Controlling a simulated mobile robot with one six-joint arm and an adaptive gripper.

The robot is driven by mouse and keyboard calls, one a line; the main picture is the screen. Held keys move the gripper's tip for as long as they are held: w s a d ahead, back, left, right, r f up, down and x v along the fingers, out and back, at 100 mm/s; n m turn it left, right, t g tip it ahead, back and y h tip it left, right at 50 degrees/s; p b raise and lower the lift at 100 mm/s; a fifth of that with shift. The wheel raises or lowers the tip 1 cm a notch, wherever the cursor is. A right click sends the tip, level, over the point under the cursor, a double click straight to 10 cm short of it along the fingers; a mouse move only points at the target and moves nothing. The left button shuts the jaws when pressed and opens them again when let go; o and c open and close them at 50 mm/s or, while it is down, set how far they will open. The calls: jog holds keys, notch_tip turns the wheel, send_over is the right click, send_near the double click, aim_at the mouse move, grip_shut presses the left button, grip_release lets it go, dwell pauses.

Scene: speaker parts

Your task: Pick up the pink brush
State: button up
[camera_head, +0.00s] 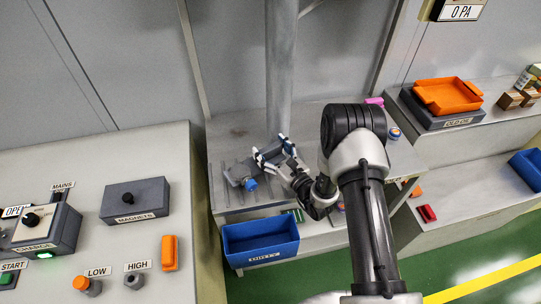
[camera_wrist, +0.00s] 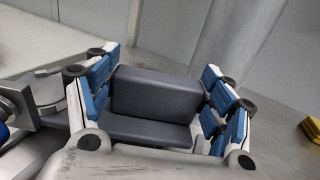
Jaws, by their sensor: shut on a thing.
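A small pink thing (camera_head: 374,101), perhaps the pink brush, lies at the back of the grey bench, just behind my arm; only part of it shows. My gripper (camera_head: 271,154) is at the left part of the bench, well apart from it. In the wrist view, its blue-padded fingers (camera_wrist: 158,92) are shut on a dark grey block (camera_wrist: 155,92), one finger set on each side. In the head view the grey device (camera_head: 238,173) with a blue knob is at the gripper; the fingers partly cover it. No pink shows in the wrist view.
A blue bin (camera_head: 261,240) stands at the bench front. A grey control panel (camera_head: 120,255) is at left. An orange tray (camera_head: 447,95) sits on a dark box at right. A grey post (camera_head: 281,70) rises behind the gripper. A yellow thing (camera_wrist: 311,128) shows at the wrist view's right edge.

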jog(key=shift+f, duration=1.25)
jog(key=shift+f+b, duration=0.2)
jog(key=shift+b, duration=0.2)
jog(key=o, duration=1.3)
jog(key=shift+o, duration=0.2)
jog(key=shift+r, duration=0.2)
jog(key=p+v, duration=0.2)
jog(key=v, duration=1)
jog(key=shift+p, duration=0.3)
